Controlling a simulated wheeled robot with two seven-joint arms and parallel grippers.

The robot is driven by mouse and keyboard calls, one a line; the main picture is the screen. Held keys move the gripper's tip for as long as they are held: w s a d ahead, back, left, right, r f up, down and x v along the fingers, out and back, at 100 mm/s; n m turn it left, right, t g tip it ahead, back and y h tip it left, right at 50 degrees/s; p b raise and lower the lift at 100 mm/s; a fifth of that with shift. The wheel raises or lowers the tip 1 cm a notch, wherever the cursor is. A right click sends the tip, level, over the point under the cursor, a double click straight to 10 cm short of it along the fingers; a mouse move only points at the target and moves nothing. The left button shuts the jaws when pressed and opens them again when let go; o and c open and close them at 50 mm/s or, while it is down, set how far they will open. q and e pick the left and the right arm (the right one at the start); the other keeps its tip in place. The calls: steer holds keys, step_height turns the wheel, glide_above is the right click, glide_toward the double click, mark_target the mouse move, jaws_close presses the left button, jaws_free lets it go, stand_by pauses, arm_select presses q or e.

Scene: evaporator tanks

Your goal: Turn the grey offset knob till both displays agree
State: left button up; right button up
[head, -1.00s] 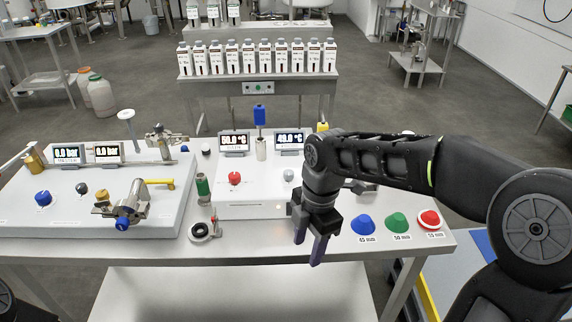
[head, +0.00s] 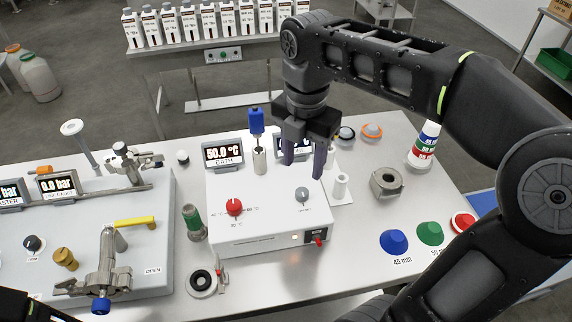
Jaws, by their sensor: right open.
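The grey knob (head: 302,195) stands on the right of the white box's top (head: 262,205), with a small label in front of it. The bath display (head: 224,153) at the back left of the box reads 50.0 °C. The second display (head: 283,146) is mostly hidden behind my right gripper (head: 303,168), so its reading cannot be made out. My right gripper is open and empty, fingers pointing down. In the picture its fingertips are just above the knob, apart from it. My left gripper is not in view.
A red knob (head: 234,206) sits left of the grey one. A blue-topped post (head: 257,125) stands behind the box. The left panel (head: 140,260) carries valves and a yellow handle (head: 136,222).

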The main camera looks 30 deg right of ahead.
mark_target(302, 191)
steer(key=shift+s+r, duration=0.1)
steer(key=shift+s, duration=0.15)
steer(key=shift+w+f, duration=0.1)
steer(key=shift+f, duration=0.15)
step_height(302, 191, down, 3)
steer(key=shift+r+b, duration=0.1)
steer(key=shift+b, duration=1.1)
steer(key=shift+f+p, duration=0.35)
steer(key=shift+f, duration=1.95)
jaws_close()
